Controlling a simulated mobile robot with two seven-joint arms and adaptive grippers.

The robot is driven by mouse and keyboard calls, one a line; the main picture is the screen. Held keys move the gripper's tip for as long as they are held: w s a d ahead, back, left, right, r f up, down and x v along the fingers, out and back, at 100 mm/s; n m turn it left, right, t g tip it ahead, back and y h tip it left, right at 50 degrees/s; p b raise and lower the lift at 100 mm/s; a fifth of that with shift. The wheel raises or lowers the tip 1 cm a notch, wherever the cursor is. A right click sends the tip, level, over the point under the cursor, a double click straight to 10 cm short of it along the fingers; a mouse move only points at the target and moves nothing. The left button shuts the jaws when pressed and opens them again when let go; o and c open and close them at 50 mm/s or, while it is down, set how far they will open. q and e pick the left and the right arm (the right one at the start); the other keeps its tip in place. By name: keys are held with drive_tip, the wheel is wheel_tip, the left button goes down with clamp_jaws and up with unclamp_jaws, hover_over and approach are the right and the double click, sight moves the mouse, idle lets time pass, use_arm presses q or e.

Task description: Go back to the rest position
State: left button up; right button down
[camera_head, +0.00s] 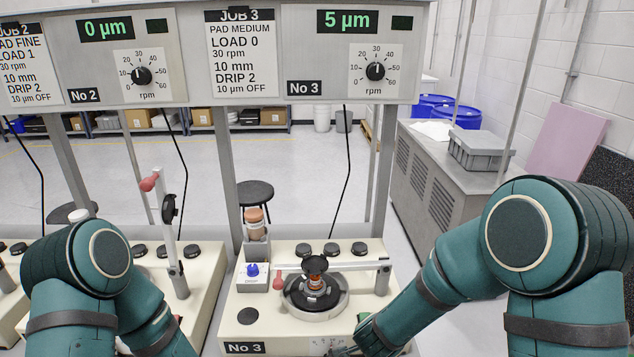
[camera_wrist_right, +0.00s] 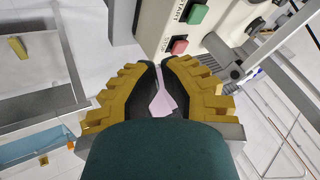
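My right arm comes in from the right in the head view, with its hand low beside the front right of the No 3 machine (camera_head: 240,317). My right gripper (camera_wrist_right: 158,66) shows in the wrist view. Its yellow-backed fingers curve towards each other with tips close together. A pale pinkish shape shows between them; I cannot tell whether it is held or lies behind. Green and red buttons on a cream housing lie beyond the tips. My left arm is bent at the lower left of the head view; its gripper is hidden or out of frame.
On No 3, a red-knobbed lever (camera_head: 345,267) lies level over a round plate (camera_head: 338,305) bearing a black fixture (camera_head: 316,290). The neighbouring machine's lever (camera_head: 171,240) stands upright. An orange-capped bottle (camera_head: 255,222) and a blue-knobbed box (camera_head: 252,281) stand left of the plate.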

use_arm(q)
wheel_tip(320, 180, down, 8)
drive_tip(key=b, duration=0.7)
drive_tip(key=shift+d+r, duration=0.15)
drive_tip(key=shift+r, duration=0.05)
use_arm(e)
drive_tip(key=s+a+f+n+g+y, duration=0.2)
drive_tip(key=s+f+n, duration=0.3)
drive_tip(key=s+f, duration=0.3)
drive_tip(key=s+a+f+n+g+y, duration=0.2)
drive_tip(key=s+f+n, duration=0.4)
drive_tip(key=f, duration=0.6)
drive_tip(key=s+g+y, duration=0.1)
drive_tip(key=y, duration=0.1)
drive_tip(key=shift+s+f+y, duration=0.3)
drive_tip(key=shift+s+f, duration=0.05)
drive_tip(key=shift+s, duration=0.05)
use_arm(q)
drive_tip(key=shift+s, duration=0.1)
drive_tip(key=shift+c, duration=0.3)
